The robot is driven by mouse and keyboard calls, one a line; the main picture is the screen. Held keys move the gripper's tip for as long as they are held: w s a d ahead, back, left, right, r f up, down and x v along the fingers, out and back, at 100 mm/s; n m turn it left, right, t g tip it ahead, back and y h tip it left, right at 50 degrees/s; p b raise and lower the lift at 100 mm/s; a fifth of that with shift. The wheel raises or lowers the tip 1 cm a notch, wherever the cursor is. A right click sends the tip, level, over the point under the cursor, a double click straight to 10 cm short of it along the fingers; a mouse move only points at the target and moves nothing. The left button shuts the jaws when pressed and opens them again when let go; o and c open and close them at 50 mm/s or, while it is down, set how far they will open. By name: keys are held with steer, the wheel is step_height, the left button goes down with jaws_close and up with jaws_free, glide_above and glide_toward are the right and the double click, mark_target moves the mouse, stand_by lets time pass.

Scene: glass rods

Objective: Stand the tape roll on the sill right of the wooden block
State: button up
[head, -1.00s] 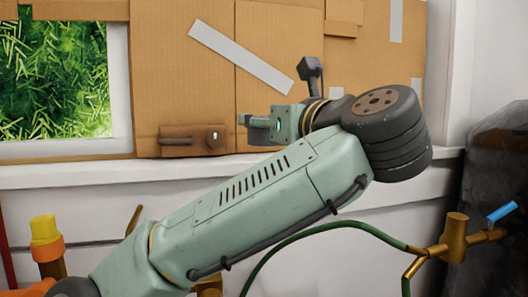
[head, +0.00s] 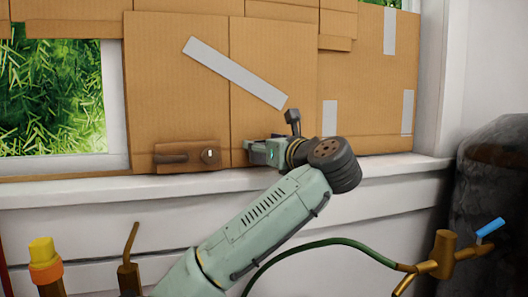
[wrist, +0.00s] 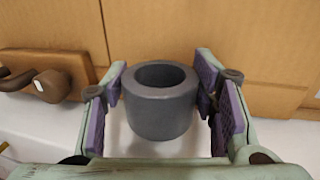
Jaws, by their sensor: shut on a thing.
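My gripper (wrist: 163,104) is shut on the tape roll (wrist: 158,116), a short dark grey ring with its open hole facing up. The purple-padded fingers stand on either side of it. The roll is upright, over or on the white sill (wrist: 50,122); I cannot tell whether it touches. In the head view my gripper (head: 252,153) is just above the sill (head: 400,166) and mostly hides the roll. The wooden block (head: 168,166), with a dark handle and knob, stands left of my gripper against the cardboard. It also shows in the wrist view (wrist: 78,65).
Cardboard (head: 285,60) with grey tape strips closes most of the window close behind my gripper. The sill to the right is clear. A green hose (head: 330,238), brass valve (head: 440,255) and yellow-capped pipe (head: 43,255) are below the sill.

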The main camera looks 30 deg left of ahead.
steer(key=shift+f, duration=1)
steer(key=shift+f, duration=0.1)
steer(key=shift+f, duration=0.15)
steer(key=o, duration=1.3)
steer(key=shift+c, duration=0.2)
steer(key=shift+d+r, duration=0.15)
steer(key=shift+r, duration=0.05)
steer(key=b+v, duration=0.3)
steer(key=v, duration=0.9)
steer(key=shift+b, duration=0.3)
